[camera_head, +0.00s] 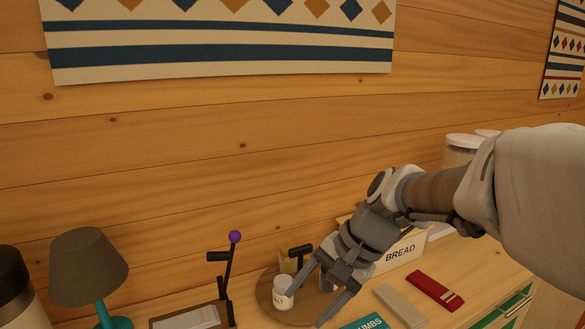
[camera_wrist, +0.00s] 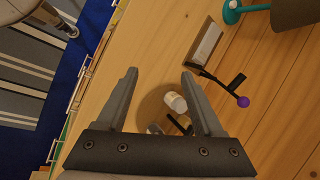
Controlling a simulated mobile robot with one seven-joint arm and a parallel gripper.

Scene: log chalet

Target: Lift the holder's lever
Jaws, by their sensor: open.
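The holder (camera_head: 190,318) has a wooden base with pale sheets on it and stands at the lower edge of the head view, left of my gripper. Its black lever (camera_head: 228,265) rises on its right side, tilted slightly, with a purple ball (camera_head: 235,237) at the top and a black crosspiece. In the wrist view the holder (camera_wrist: 206,44) lies at the upper right, with the lever (camera_wrist: 222,84) and purple ball (camera_wrist: 243,101) right of my fingers. My gripper (camera_head: 306,307) is open and empty, apart from the lever. It also shows in the wrist view (camera_wrist: 158,74).
A round wooden board (camera_head: 264,292) bears a white salt jar (camera_head: 283,293) and a black-handled item, close to my fingers. A lamp (camera_head: 88,268) stands left of the holder. A bread box (camera_head: 402,252), red packet (camera_head: 434,291) and teal book (camera_head: 365,322) lie right. A log wall is behind.

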